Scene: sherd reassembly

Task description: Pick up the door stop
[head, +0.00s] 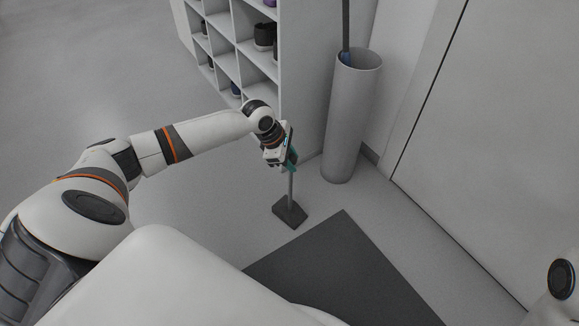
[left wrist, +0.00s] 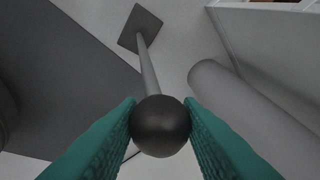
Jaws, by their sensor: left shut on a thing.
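The door stop has a dark square base (head: 290,214), a thin grey upright rod and a dark ball at its top. In the head view it stands near the shelf's end and the cylinder, with its top hidden by my left gripper (head: 287,160). In the left wrist view the black ball (left wrist: 160,126) sits between the teal fingers of my left gripper (left wrist: 161,124), which touch it on both sides. The rod and square base (left wrist: 140,27) show beyond it. My left gripper is shut on the ball. My right gripper is not in view.
A white cubby shelf (head: 284,108) with shoes stands behind the gripper. A tall grey cylinder (head: 349,125) holding a long-handled item stands to the right, by the wall. A dark mat (head: 345,275) lies in front. Open floor (head: 80,70) is at left.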

